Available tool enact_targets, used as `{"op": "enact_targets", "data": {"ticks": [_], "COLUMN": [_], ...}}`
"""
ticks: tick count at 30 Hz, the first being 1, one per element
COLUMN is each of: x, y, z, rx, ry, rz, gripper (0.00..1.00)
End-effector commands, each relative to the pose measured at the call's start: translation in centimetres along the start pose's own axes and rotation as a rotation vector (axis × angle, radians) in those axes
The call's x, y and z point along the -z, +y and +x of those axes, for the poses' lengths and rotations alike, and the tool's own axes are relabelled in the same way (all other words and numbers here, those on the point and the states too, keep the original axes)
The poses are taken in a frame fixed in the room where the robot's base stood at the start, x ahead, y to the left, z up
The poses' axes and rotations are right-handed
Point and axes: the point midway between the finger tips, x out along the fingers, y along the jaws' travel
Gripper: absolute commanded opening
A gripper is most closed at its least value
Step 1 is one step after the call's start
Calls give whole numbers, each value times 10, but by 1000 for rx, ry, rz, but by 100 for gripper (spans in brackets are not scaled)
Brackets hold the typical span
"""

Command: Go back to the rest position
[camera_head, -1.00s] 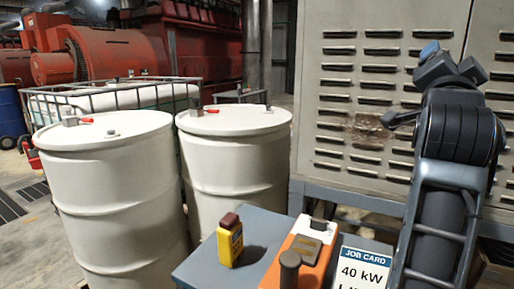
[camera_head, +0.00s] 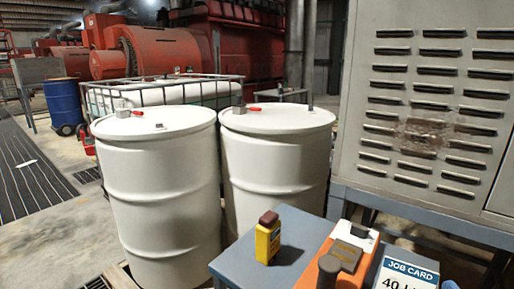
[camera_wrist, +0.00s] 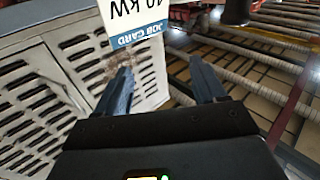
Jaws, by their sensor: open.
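My gripper (camera_wrist: 165,92) shows in the wrist view with its two fingers spread apart and nothing between them. The wrist view is tilted, with the job card upside down beyond the fingers. In the head view my gripper is out of the picture.
Two white drums (camera_head: 160,190) (camera_head: 275,160) stand at the left of a blue-grey table (camera_head: 225,262). On it are a yellow bottle with a brown cap (camera_head: 268,240), an orange device (camera_head: 345,255) and a job card (camera_head: 408,275). A louvred grey cabinet (camera_head: 440,130) is at right.

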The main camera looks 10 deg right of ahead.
Motion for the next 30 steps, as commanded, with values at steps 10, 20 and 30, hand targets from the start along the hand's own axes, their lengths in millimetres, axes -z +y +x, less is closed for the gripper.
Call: {"op": "enact_targets", "data": {"ticks": [10,20,30], "x": [-53,-57,-54], "y": [-34,-50,-53], "z": [-127,-226,-246], "rx": [142,185,185], "ry": [-181,-308,-334], "rz": [-3,38,50], "gripper": [70,70,70]}}
